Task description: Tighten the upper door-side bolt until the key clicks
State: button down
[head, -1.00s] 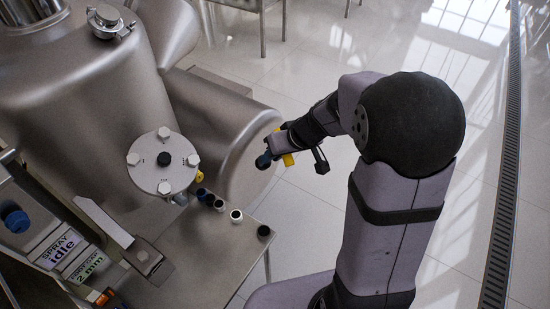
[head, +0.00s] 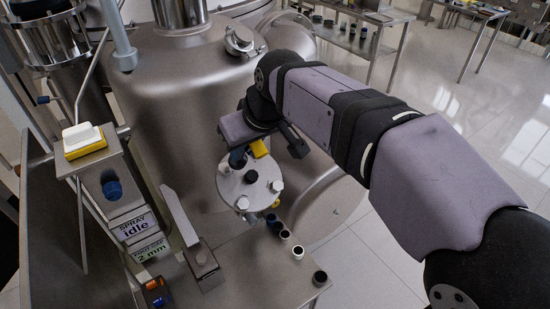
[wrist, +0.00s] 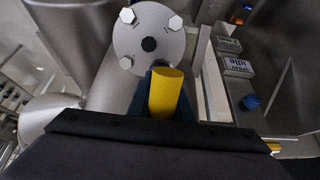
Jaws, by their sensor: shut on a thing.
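The round metal disc (head: 236,187) has pale hex bolts around its rim and a black centre knob (head: 251,176). Bolts show at the right (head: 276,186), bottom (head: 242,203) and left (head: 223,168). The disc also shows in the wrist view (wrist: 155,30) with several bolts; the bolt position nearest my gripper is hidden. My gripper (head: 249,148) is shut on the key, whose yellow part (head: 259,148) and dark blue end (head: 237,160) show at the disc's upper edge. The yellow part fills the middle of the wrist view (wrist: 165,93). I cannot tell whether the key is seated.
A row of small dark and white-topped cylinders (head: 285,235) stands on the metal table right of the disc. A panel with labels "SPRAY idle" (head: 133,228) and "2 mm", and a blue knob (head: 112,190), is at left. A large steel vessel (head: 165,120) rises behind.

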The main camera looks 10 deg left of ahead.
jog(key=shift+s+a+r, duration=0.7)
jog(key=shift+a+r, duration=0.2)
jog(key=shift+f, duration=0.2)
jog(key=shift+b+x, duration=0.95)
jog(key=shift+x, duration=1.15)
jog(key=shift+w+r, duration=0.1)
jog(key=n, duration=1)
jog(key=shift+w, duration=0.1)
jog(key=shift+x, duration=0.85)
